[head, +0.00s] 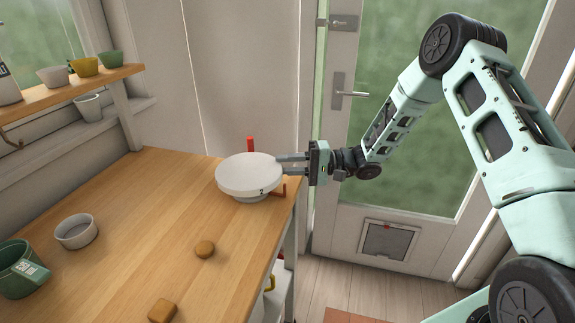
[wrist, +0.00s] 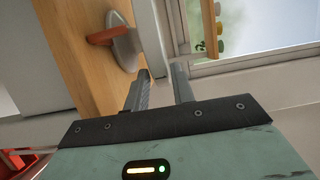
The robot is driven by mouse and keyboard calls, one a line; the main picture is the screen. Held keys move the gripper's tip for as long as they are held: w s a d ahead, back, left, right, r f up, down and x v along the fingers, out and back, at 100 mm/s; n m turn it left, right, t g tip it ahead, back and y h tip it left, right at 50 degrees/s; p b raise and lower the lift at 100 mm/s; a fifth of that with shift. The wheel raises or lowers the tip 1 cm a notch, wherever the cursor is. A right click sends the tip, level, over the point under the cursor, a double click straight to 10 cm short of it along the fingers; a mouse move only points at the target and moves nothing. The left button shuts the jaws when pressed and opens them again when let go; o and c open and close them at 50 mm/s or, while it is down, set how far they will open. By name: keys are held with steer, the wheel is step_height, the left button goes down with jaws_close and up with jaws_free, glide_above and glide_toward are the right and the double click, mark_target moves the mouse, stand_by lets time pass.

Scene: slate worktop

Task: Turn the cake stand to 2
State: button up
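The white cake stand (head: 249,172) stands near the right edge of the wooden worktop. A dark mark that looks like a 2 (head: 262,191) shows on the front of its rim. A red upright peg (head: 250,144) rises behind the plate, and a red-brown piece (head: 279,190) sits low at its right front. My gripper (head: 283,164) is at the plate's right side. In the wrist view, my fingers (wrist: 161,72) are apart, with the pale plate edge (wrist: 153,35) seemingly between them; contact is unclear. A red-orange piece (wrist: 108,37) shows beside the grey stand foot (wrist: 126,48).
A round brown item (head: 205,249) and a squarish brown item (head: 162,310) lie toward the front. A pale bowl (head: 76,231) and a green pot (head: 20,270) stand at left. A shelf (head: 75,84) holds small pots. The worktop's middle is mostly clear.

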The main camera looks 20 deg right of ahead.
steer(key=shift+o, duration=0.9)
steer(key=shift+d, duration=0.1)
steer(key=b+v, duration=0.2)
steer(key=v, duration=1.5)
steer(key=shift+o, duration=0.4)
steer(key=shift+s+d+r, duration=0.1)
